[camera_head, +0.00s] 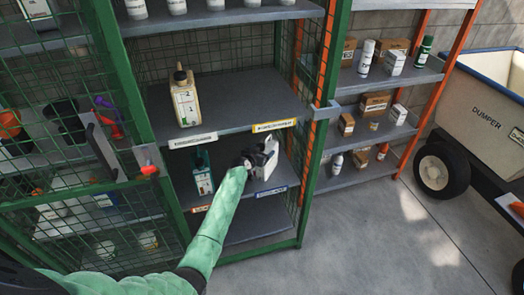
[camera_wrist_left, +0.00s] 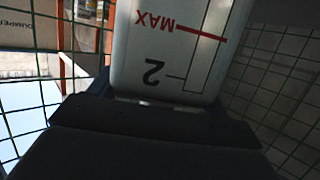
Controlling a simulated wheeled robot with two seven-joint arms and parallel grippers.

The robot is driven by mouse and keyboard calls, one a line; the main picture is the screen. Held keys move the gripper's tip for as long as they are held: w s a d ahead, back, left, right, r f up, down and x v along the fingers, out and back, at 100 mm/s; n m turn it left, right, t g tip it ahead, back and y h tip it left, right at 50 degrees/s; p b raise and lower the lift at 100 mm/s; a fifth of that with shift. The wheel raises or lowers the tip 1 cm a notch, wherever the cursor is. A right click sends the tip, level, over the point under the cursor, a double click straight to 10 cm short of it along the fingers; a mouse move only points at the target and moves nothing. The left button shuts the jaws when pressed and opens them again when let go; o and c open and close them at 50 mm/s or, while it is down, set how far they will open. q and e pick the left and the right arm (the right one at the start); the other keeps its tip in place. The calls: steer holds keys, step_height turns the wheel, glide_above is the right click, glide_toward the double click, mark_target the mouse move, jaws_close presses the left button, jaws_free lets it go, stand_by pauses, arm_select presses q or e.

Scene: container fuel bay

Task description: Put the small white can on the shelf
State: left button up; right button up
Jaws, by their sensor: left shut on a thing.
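My left gripper (camera_head: 257,160) is shut on the small white can (camera_head: 270,153) inside the green-framed rack, in the bay below the middle shelf (camera_head: 228,97). The can is at the right side of this bay, above the lower shelf board (camera_head: 228,207); I cannot tell whether it touches the board. The gripper hides part of it. In the left wrist view the can (camera_wrist_left: 178,45) shows a red MAX line and a 2, upside down, beyond the dark fingers (camera_wrist_left: 160,110). My right gripper is not in view.
A cream canister (camera_head: 186,103) stands on the middle shelf, with free room to its right. A teal bottle (camera_head: 203,176) stands left of the gripper. The open mesh door (camera_head: 60,130) is at left, a green post (camera_head: 318,130) at right.

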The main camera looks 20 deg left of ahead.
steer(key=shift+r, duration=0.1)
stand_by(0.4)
arm_select(q)
steer(key=o, duration=1.8)
steer(key=shift+o, duration=1.2)
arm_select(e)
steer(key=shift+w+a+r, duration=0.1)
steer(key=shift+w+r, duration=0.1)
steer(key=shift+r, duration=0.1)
